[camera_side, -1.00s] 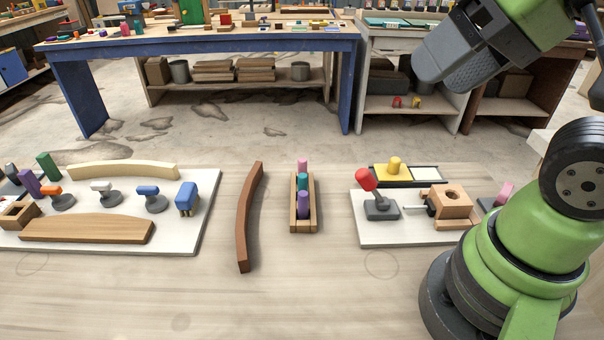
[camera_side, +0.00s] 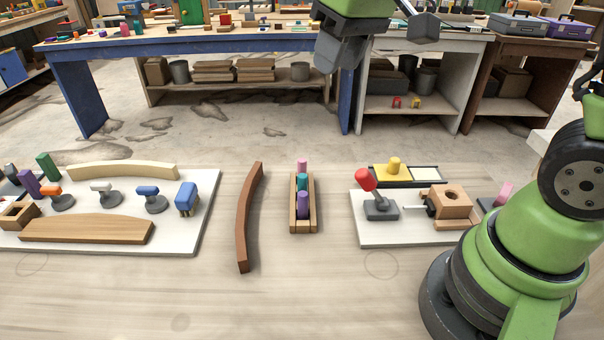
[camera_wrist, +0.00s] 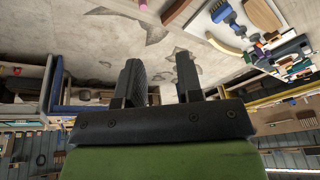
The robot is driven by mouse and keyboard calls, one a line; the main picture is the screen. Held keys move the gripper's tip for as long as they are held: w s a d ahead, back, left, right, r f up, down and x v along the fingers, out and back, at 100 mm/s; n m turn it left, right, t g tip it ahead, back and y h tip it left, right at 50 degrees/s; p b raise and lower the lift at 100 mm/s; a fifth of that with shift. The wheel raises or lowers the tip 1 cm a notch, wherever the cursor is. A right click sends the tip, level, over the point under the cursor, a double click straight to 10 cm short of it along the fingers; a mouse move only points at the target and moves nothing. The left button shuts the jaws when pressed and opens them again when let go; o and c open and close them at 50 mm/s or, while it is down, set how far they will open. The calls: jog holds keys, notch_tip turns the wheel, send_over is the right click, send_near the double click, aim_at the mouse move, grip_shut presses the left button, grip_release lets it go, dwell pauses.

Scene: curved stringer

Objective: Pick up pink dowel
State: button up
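The pink dowel (camera_side: 302,166) stands at the far end of a narrow wooden tray (camera_side: 293,222), behind a teal dowel (camera_side: 302,182) and a purple dowel (camera_side: 303,204). Only its upper part shows. My gripper (camera_side: 378,48) is high above and to the right of the tray, at the top edge of the side view. In the wrist view my gripper (camera_wrist: 160,78) has its two fingers apart with nothing between them.
A curved brown stringer (camera_side: 247,215) lies left of the tray. A white board (camera_side: 210,190) with several parts is further left. Another white board (camera_side: 376,236) on the right carries a red-topped joystick (camera_side: 366,180). A second pink piece (camera_side: 504,192) is at the far right. The tabletop's front is clear.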

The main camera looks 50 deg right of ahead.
jog(key=n+g, duration=0.2)
send_near(302, 160)
jog(key=shift+n+g+h, duration=0.4)
jog(key=shift+n+g, duration=0.1)
jog(key=shift+g, duration=0.1)
jog(key=f, duration=0.5)
jog(key=shift+w+a+f, duration=0.1)
jog(key=shift+w+a, duration=0.3)
jog(key=shift+w+f, duration=0.1)
jog(key=shift+f, duration=2.95)
grip_shut()
